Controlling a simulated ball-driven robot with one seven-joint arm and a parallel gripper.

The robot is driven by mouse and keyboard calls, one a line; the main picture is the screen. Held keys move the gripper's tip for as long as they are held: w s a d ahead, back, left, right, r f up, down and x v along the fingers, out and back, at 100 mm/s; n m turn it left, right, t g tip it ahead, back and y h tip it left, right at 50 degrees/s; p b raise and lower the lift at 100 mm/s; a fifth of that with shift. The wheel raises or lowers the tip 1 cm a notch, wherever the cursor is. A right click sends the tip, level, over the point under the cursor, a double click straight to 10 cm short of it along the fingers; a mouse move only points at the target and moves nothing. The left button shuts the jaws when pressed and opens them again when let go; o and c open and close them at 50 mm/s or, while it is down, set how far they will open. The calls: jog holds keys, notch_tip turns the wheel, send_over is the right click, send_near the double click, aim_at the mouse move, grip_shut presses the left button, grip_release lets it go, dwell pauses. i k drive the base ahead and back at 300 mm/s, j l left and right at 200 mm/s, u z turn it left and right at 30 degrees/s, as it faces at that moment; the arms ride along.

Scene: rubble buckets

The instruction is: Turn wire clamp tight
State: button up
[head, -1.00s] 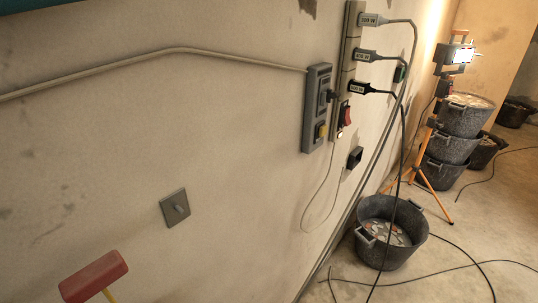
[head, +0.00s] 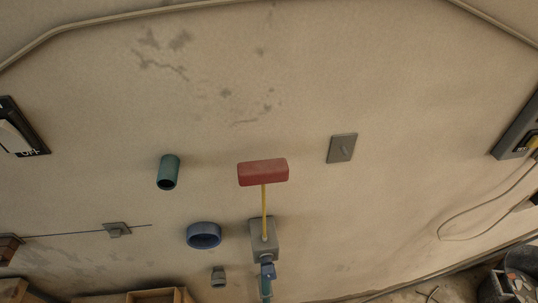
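A thin dark wire (head: 70,234) runs along the wall at the lower left. It passes a small grey plate with a raised knob (head: 117,230), which looks like the wire clamp. The wire's right end sticks out a short way past the plate. Its left end meets a reddish-brown box (head: 9,247) at the picture's edge. The plate is small, so I cannot tell how tight the knob is. My gripper is not in view.
A red block on a yellow stick (head: 263,172) rises from a grey wall box (head: 264,240). A green tube (head: 168,172), a blue ring (head: 204,235) and a grey knobbed plate (head: 342,148) are on the wall. Wooden boxes (head: 150,296) stand below; a dark bucket (head: 520,262) is lower right.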

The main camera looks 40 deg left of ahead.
aim_at(268, 270)
jog(key=u, duration=1)
